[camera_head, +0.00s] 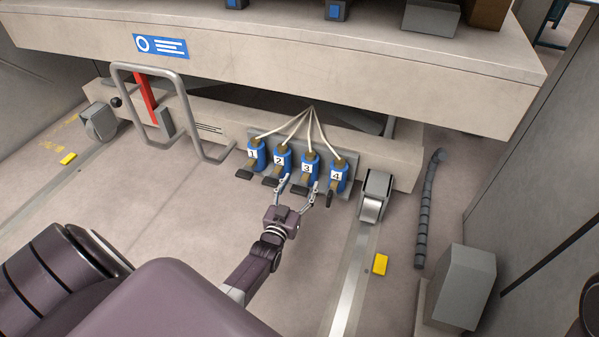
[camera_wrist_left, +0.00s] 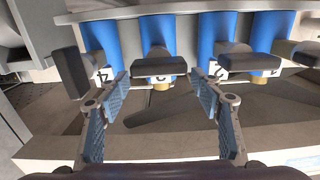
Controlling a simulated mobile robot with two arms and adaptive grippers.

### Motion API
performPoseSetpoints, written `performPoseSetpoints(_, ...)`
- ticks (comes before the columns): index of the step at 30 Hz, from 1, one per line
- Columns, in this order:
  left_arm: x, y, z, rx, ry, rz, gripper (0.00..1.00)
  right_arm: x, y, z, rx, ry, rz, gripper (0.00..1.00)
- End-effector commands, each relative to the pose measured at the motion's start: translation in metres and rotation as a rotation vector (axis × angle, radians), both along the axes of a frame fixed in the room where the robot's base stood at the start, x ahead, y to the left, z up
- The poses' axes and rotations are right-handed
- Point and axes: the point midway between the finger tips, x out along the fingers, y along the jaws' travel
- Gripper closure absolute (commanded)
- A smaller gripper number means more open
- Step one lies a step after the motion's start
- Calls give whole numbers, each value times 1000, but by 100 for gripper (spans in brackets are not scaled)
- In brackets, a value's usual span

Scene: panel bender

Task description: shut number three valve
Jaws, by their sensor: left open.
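Valve three (camera_head: 310,168) is a blue body with a white number label, third from the left in a row of valves under the machine bed. Its dark lever (camera_head: 302,189) lies crosswise. In the left wrist view, where the row runs the other way, this lever (camera_wrist_left: 165,67) covers most of the label on the blue body (camera_wrist_left: 161,32). My left gripper (camera_head: 299,189) is open, with its fingers on either side of the lever; it also shows in the wrist view (camera_wrist_left: 159,92). My right gripper is not in view.
Valve two (camera_head: 281,157) and valve four (camera_head: 337,177) stand close on either side, with valve one (camera_head: 256,154) farther left. Lever four (camera_wrist_left: 71,74) points lengthwise, unlike the others. The machine bed (camera_head: 300,80) overhangs behind.

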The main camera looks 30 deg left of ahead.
Motion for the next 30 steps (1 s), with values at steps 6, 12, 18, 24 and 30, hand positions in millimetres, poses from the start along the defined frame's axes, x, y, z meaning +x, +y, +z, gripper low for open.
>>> performPoseSetpoints(6, -1, 0, 31, 0, -2, 1, 41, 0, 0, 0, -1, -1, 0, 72)
performPoseSetpoints(12, -1, 0, 59, 0, -1, 0, 41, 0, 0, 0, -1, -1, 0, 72)
performPoseSetpoints(18, 0, 0, 75, 1, 0, 1, 41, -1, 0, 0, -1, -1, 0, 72)
performPoseSetpoints(24, 0, 0, 79, 1, 2, 1, 41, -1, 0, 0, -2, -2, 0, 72)
performPoseSetpoints(30, 0, 0, 79, 1, 1, 0, 41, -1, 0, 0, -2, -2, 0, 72)
